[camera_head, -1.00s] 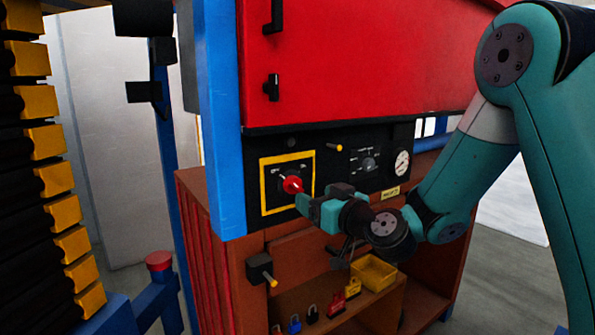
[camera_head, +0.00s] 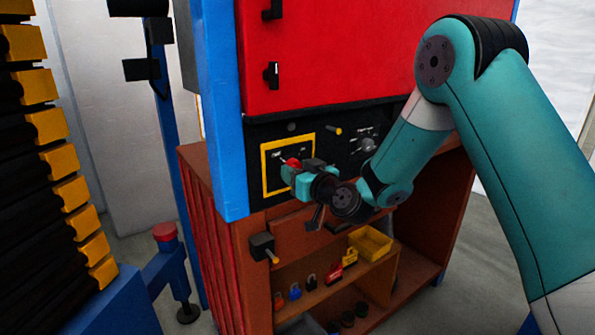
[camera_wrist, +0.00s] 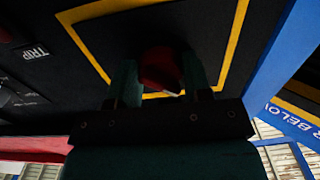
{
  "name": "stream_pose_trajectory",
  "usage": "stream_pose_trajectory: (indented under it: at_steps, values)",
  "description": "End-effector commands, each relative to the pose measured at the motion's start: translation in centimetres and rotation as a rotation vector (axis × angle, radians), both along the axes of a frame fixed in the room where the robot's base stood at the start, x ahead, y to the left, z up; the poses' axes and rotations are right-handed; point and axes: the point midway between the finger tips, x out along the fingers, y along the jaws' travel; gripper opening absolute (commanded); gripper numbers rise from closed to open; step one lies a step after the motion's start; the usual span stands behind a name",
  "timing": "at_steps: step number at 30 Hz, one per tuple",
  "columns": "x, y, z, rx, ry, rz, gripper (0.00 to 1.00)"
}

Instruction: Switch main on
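The main switch is a red knob (camera_head: 293,162) inside a yellow square frame (camera_head: 266,176) on the black control panel. In the wrist view the red knob (camera_wrist: 160,68) lies between the two fingers of my gripper (camera_wrist: 160,80), one on each side. I cannot tell whether both fingers press on it. A small pale mark shows at the knob's lower right edge in that view. The knob's position label is partly hidden.
A red cabinet door (camera_head: 330,55) is above the panel and a blue post (camera_head: 215,110) stands to its left. Below are coloured padlocks and a yellow bin (camera_head: 370,242).

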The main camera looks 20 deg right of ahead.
Motion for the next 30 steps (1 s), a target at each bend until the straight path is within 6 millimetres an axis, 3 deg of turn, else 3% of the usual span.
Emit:
stream_pose_trajectory:
  at_steps: [2,14,30]
  values:
    - [-0.01,-0.01,0.01,0.000,0.000,0.000,0.21]
    - [-0.02,-0.02,0.00,0.059,0.019,-0.001,0.22]
    - [-0.03,0.03,0.09,0.482,0.155,-0.001,0.22]
